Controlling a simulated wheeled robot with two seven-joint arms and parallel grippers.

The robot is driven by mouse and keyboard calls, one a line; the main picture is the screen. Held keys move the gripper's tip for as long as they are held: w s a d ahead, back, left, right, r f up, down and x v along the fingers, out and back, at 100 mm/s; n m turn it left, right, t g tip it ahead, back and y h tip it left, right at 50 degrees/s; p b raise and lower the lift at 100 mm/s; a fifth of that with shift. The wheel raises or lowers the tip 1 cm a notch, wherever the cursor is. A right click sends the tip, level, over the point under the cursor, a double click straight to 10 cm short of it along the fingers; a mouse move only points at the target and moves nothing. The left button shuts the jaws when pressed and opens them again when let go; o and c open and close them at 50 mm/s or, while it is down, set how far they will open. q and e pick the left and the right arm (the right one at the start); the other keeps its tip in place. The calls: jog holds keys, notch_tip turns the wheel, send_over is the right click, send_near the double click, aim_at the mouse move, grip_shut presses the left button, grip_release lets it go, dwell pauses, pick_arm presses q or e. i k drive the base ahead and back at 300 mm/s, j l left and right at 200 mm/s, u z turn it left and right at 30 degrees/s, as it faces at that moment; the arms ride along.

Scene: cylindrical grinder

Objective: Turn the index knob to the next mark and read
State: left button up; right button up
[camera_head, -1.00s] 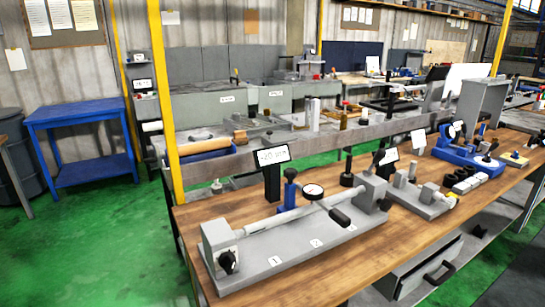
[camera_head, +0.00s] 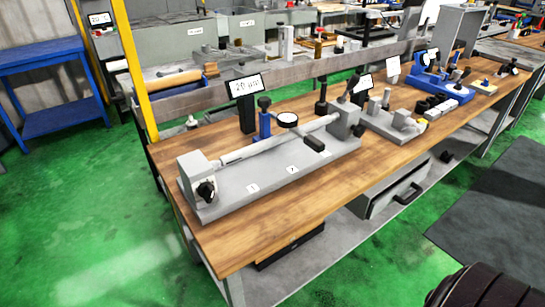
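The index knob (camera_head: 206,190) is a small black knob on the front face of the grey headstock block (camera_head: 197,170), at the left end of the grey fixture base (camera_head: 230,191). A white mark on the knob is too small to read. A light bar (camera_head: 262,149) runs from the headstock to the grey block at the right end. A dial gauge (camera_head: 288,120) stands on a blue post over the bar; its needle cannot be read. A small display (camera_head: 245,87) behind it shows a blurred number. Neither gripper shows.
The fixture stands on a wooden bench (camera_head: 255,230) with bare wood along the front. A smaller grey fixture (camera_head: 395,122) and a blue one (camera_head: 440,88) stand to the right. A dark ribbed rounded part (camera_head: 485,288) fills the lower right corner.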

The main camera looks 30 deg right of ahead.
aim_at(206, 190)
jog(key=k+j, duration=0.1)
jog(key=k, duration=0.75)
